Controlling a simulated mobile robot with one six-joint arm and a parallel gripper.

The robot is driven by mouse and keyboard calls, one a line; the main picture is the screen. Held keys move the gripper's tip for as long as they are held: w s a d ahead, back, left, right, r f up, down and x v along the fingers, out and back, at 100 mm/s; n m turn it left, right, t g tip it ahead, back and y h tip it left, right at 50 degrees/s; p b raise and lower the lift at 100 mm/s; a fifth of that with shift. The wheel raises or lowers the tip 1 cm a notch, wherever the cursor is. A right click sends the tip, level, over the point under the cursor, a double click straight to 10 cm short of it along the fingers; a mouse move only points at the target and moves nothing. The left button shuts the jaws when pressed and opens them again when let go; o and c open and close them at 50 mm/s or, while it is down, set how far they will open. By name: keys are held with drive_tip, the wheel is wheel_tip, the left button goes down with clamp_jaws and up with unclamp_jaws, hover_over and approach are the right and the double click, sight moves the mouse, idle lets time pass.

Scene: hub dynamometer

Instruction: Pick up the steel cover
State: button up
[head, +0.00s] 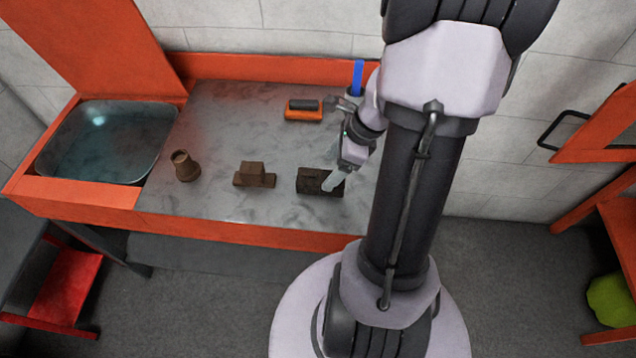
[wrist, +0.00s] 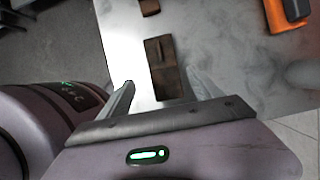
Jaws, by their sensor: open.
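Three brown, rusty-looking parts stand in a row on the grey bench top, and none is plainly marked as the steel cover. The right one is a dark rectangular block (head: 310,181), the middle one a stepped block (head: 254,174), the left one a flared, cup-like part (head: 185,166). My gripper (head: 333,183) is at the right block, its fingers overlapping that block's right part in the head view. In the wrist view, my open gripper (wrist: 161,78) has its fingers on either side of the block (wrist: 160,52). Contact cannot be told.
An orange-backed brush (head: 304,115) lies behind the blocks; a blue-handled tool (head: 357,78) stands by my arm. A water-filled basin (head: 105,145) sits at the left. The bench has an orange front edge (head: 220,231). Bare bench lies between the parts.

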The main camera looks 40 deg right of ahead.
sight(322, 176)
drive_tip(key=b+x, duration=0.1)
drive_tip(key=x, duration=0.1)
drive_tip(key=b+x, duration=0.1)
drive_tip(key=x, duration=0.1)
drive_tip(key=b+x, duration=0.1)
drive_tip(key=x, duration=0.1)
drive_tip(key=shift+w+d+f, duration=0.2)
drive_tip(key=shift+w+f, duration=0.05)
drive_tip(key=shift+w+r, duration=0.1)
drive_tip(key=shift+f, duration=0.25)
clamp_jaws()
idle(0.3)
